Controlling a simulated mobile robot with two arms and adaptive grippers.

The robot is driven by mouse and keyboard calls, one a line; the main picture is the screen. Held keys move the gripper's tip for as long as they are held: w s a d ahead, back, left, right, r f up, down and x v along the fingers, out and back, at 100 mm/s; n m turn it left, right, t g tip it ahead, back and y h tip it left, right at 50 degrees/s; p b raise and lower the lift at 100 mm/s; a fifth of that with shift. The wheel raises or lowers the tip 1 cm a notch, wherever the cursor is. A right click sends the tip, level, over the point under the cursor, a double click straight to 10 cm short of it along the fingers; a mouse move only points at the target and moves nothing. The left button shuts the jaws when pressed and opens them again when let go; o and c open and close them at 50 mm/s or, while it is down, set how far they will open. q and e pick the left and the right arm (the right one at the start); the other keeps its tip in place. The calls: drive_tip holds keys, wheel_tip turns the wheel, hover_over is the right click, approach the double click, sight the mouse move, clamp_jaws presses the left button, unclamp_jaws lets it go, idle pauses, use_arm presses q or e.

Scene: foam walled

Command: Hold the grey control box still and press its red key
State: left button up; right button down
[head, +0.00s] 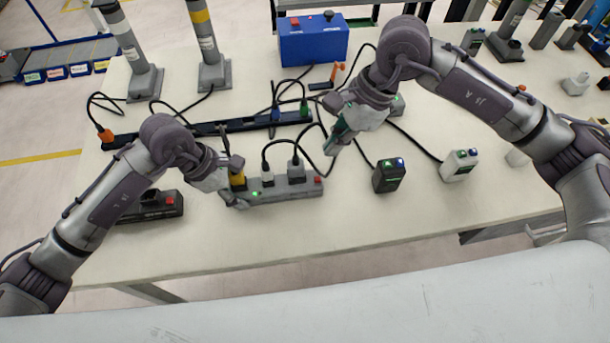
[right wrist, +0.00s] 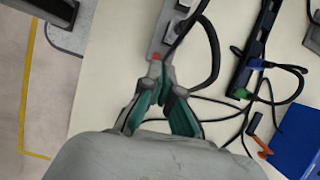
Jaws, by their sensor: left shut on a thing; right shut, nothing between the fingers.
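My left gripper (head: 236,186) is shut on the box's left end. My right gripper (head: 331,150) is shut and empty, a little behind and above the red key end. In the right wrist view the fingertips of the right gripper (right wrist: 160,72) point at the red key (right wrist: 155,57), very close to it. I cannot tell whether they touch it.
A black box (head: 160,206) with a red key lies to the left. A long black strip (head: 230,126) with cables lies behind. A black unit (head: 389,177) and a white unit (head: 459,166) stand right. A blue box (head: 313,47) stands at the back. The table front is clear.

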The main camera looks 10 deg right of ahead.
sight(320, 181)
drive_tip(key=m+t+y, duration=0.1)
drive_tip(key=m, duration=0.4)
drive_tip(key=a+r+m+t+y, duration=0.1)
drive_tip(key=m, duration=0.4)
drive_tip(key=a+r+m+t+y, duration=0.1)
drive_tip(key=m+t, duration=0.1)
drive_tip(key=m, duration=0.2)
drive_tip(key=shift+s+a+m+y, duration=0.1)
drive_tip(key=shift+s+m+y, duration=0.2)
drive_tip(key=shift+m+y, duration=0.1)
drive_tip(key=shift+f, duration=0.1)
drive_tip(key=shift+f, duration=4.35)
drive_tip(key=shift+f, duration=0.15)
drive_tip(key=shift+f, duration=0.25)
